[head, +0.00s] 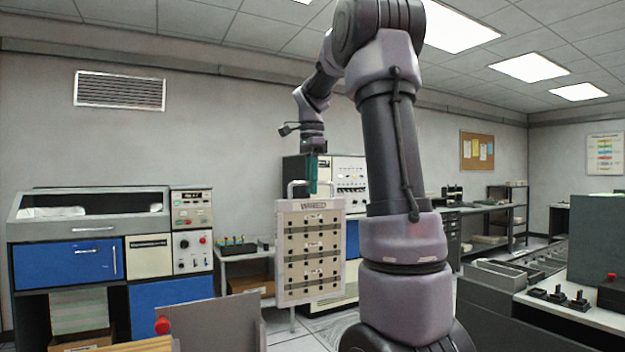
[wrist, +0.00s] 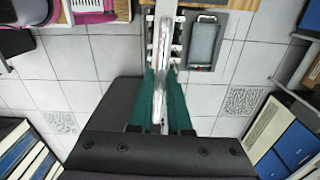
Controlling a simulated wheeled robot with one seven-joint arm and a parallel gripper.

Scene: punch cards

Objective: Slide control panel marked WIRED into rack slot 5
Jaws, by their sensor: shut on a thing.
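The control panel (head: 312,249) is a cream upright plate with a dark label at its top, which seems to read WIRED, and several rows of small dark fittings. It hangs upright in the air in the head view, its face toward the head camera. My gripper (head: 312,188), with green fingers, is shut on its top edge. In the wrist view the panel (wrist: 161,62) shows edge-on between the green fingers of my gripper (wrist: 163,85). I cannot make out the rack or its slot 5 in either view.
Behind the panel stands a blue and white cabinet (head: 348,180). At left are a blue-drawer machine (head: 72,262) and a low table (head: 250,255). A grey counter with black switches (head: 558,297) is at right. Tiled floor (wrist: 105,60) is partly clear below my gripper.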

